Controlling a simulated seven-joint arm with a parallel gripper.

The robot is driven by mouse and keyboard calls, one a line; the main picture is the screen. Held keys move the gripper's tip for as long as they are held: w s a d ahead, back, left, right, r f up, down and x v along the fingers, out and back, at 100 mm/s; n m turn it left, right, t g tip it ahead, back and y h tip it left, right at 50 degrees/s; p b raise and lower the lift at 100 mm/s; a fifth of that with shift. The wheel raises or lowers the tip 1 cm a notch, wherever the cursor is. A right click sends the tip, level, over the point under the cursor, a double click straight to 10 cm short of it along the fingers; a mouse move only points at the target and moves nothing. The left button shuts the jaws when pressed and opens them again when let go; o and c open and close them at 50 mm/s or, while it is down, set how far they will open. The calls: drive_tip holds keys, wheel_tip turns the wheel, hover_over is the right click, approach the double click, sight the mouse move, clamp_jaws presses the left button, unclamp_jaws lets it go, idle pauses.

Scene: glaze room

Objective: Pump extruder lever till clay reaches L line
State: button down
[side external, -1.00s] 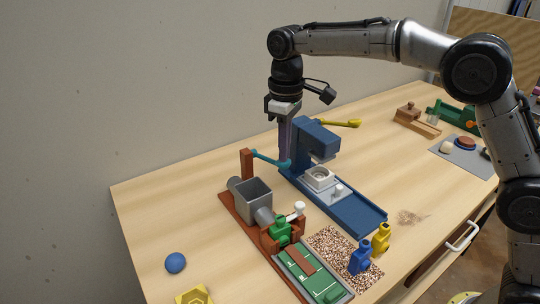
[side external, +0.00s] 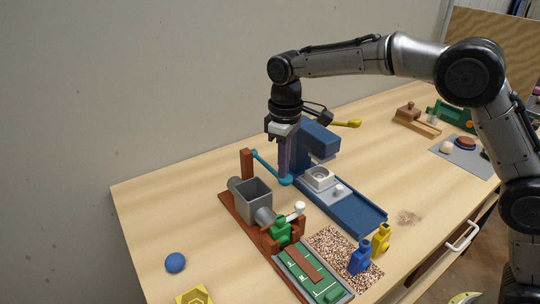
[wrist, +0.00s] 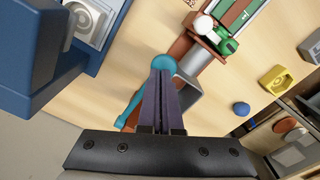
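The extruder has a brown-red base (side external: 232,207), a grey hopper (side external: 252,194) and a teal lever (side external: 268,165) hinged on a red post (side external: 247,163). The lever slopes down to its teal ball end, which also shows in the wrist view (wrist: 164,62). My gripper (side external: 285,174) points down with its purple fingers together, tips at the ball and seemingly touching its top. A brown clay strip (side external: 304,263) lies on the green board (side external: 322,283), which bears white marks. The L line cannot be read at this size.
A blue press (side external: 345,205) stands close behind my gripper. A blue ball (side external: 175,263) and yellow block (side external: 193,296) lie at front left. The table's left part is mostly clear.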

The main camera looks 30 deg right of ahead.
drive_tip(key=shift+f, duration=1.95)
drive_tip(key=shift+r, duration=5)
wheel_tip(320, 180, up, 5)
